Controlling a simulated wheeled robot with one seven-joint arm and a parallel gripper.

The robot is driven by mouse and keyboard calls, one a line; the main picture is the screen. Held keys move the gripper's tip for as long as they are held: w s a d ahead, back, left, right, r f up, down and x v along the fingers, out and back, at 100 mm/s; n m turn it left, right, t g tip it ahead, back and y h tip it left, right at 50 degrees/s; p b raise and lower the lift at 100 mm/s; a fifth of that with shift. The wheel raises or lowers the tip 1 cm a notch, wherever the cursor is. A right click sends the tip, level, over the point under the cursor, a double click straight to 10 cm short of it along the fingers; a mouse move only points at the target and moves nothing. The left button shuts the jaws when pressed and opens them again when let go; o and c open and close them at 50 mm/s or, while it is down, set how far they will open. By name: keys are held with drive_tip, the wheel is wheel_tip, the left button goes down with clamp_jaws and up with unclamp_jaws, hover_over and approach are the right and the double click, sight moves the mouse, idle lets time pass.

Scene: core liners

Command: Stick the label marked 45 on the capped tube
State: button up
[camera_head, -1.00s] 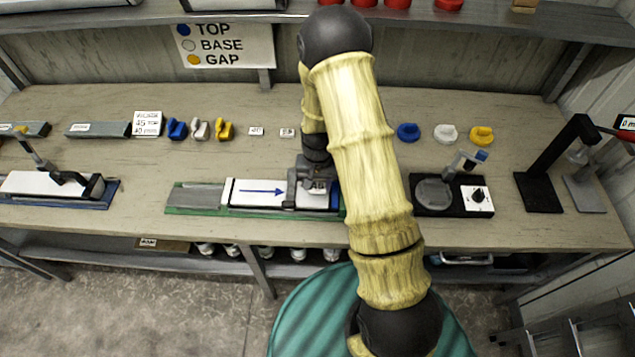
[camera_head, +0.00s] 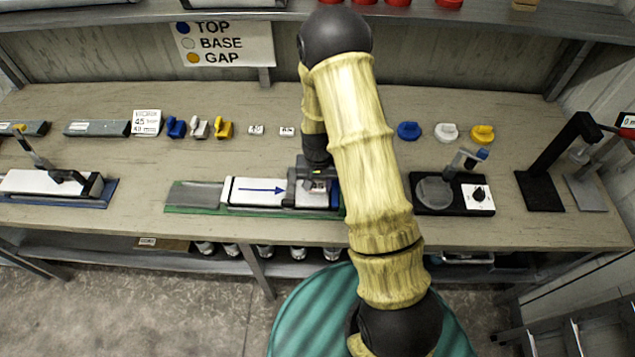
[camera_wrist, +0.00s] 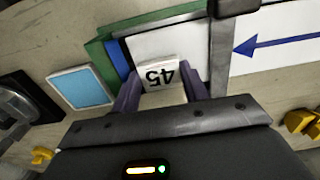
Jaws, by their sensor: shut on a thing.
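The white tube (camera_head: 258,191) with a blue arrow lies in a green-edged cradle at the middle front of the bench. In the wrist view the tube (camera_wrist: 275,62) shows its arrow, and a blue band (camera_wrist: 117,58) is at its end. My gripper (camera_wrist: 160,88) is shut on the label marked 45 (camera_wrist: 158,73), which reads upside down there. The label is over the white surface near the blue end; I cannot tell whether it touches. In the head view my gripper (camera_head: 318,184) is over the tube's right part, and my arm hides the cradle's right end.
A dark clamp (camera_head: 290,188) crosses the tube just left of my gripper. Blue, white and yellow caps (camera_head: 445,133) sit at the back right.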

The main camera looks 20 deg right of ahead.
drive_tip(key=shift+f+b, duration=0.4)
drive_tip(key=shift+f, duration=0.25)
drive_tip(key=o, duration=1.4)
drive_tip(key=shift+r+p, duration=2.45)
drive_tip(key=shift+r, duration=1.1)
